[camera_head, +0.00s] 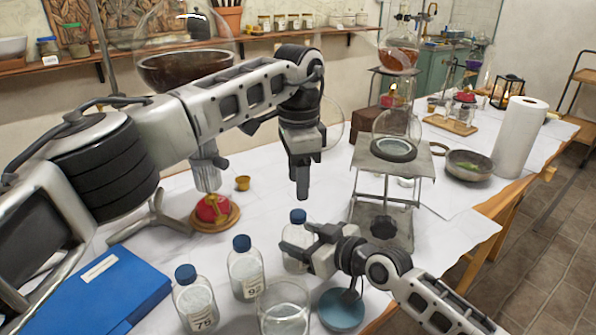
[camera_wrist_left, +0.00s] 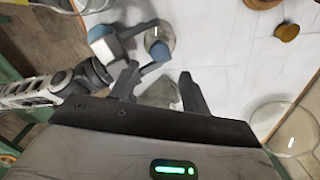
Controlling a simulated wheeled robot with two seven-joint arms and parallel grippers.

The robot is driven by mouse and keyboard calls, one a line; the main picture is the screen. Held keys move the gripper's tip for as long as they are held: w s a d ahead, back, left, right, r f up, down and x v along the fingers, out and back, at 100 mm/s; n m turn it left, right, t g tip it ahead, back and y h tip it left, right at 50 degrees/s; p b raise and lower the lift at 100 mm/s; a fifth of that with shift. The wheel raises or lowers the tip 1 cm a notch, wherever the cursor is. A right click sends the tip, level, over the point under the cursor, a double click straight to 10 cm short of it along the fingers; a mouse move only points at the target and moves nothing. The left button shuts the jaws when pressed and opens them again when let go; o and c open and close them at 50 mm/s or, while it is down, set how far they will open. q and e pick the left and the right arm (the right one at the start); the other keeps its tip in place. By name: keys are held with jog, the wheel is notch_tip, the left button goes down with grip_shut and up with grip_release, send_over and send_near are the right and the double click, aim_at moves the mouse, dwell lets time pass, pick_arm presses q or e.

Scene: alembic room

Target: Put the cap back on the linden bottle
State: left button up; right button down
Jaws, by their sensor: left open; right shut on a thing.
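A clear bottle (camera_head: 294,248) with a blue cap (camera_head: 298,216) stands on the white cloth. The cap sits on its neck; I cannot tell how tightly. My right gripper (camera_head: 300,243) is shut on this bottle from the right. My left gripper (camera_head: 302,192) is open and empty, pointing down above the cap. In the left wrist view the blue cap (camera_wrist_left: 160,51) shows ahead of my left fingers (camera_wrist_left: 158,75). Two more blue-capped bottles stand to the left, a middle one (camera_head: 246,272) and a front one (camera_head: 195,302). I cannot read which label says linden.
A glass beaker (camera_head: 283,308) and a blue round dish (camera_head: 341,310) stand close in front. A metal stand (camera_head: 384,212) with glassware rises behind right. A red item on a wooden base (camera_head: 213,212) and a blue binder (camera_head: 100,290) lie left.

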aim_at(298, 214)
pick_arm(q)
notch_tip(298, 214, down, 7)
jog(key=shift+f, duration=0.1)
dwell(0.3)
jog(key=c, duration=1)
